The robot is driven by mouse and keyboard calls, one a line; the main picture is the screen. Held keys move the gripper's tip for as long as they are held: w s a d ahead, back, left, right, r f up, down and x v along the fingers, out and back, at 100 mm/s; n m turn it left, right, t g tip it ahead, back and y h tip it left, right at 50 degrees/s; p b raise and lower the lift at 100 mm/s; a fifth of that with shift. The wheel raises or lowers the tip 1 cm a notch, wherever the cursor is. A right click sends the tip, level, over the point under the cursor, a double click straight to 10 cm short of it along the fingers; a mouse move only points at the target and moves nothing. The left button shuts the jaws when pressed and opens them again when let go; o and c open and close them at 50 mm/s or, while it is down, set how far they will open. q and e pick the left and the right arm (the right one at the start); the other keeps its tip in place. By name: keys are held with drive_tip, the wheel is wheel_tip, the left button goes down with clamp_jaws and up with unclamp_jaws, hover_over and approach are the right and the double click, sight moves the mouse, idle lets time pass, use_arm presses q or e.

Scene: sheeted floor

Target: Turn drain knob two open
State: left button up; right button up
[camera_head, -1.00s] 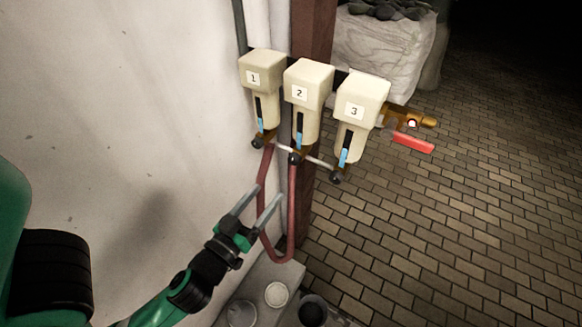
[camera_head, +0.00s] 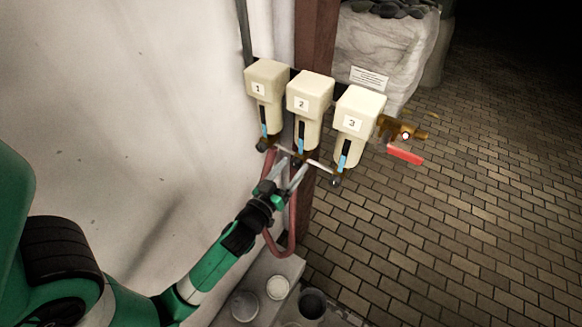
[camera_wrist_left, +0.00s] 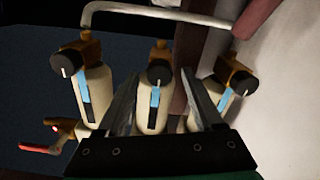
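Filter housing 2 (camera_head: 310,92) is cream, hanging between housings 1 (camera_head: 264,88) and 3 (camera_head: 358,115). Its drain knob two (camera_wrist_left: 160,71) is a black round knob with a white pointer line, at the housing's bottom end; in the head view it is largely hidden by the gripper. My left gripper (camera_head: 294,163) is open just below housing 2. In the left wrist view its two fingers (camera_wrist_left: 158,88) stand on either side of the knob, with gaps visible. I cannot tell whether the tips reach the knob's depth. My right gripper is not in view.
Knobs one (camera_wrist_left: 242,82) and three (camera_wrist_left: 63,66) flank closely. A thin pipe (camera_wrist_left: 160,12) links the drains. A red hose (camera_head: 291,215) hangs behind the gripper. A red valve lever (camera_head: 405,154) sticks out right. The white wall (camera_head: 150,110) is left; cups stand on a ledge below.

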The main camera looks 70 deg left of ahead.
use_arm(q)
clamp_jaws()
drive_tip(key=shift+m, duration=0.3)
drive_tip(key=m, duration=0.3)
drive_tip(key=shift+d+m+p, duration=0.1)
drive_tip(key=shift+m+p, duration=0.2)
drive_tip(key=m, duration=0.4)
drive_tip(key=shift+w+p, duration=0.1)
drive_tip(key=shift+p, duration=0.25)
drive_tip(key=m+p, duration=0.1)
drive_tip(key=m, duration=0.8)
drive_tip(key=shift+m+p, duration=0.3)
drive_tip(key=shift+p, duration=0.1)
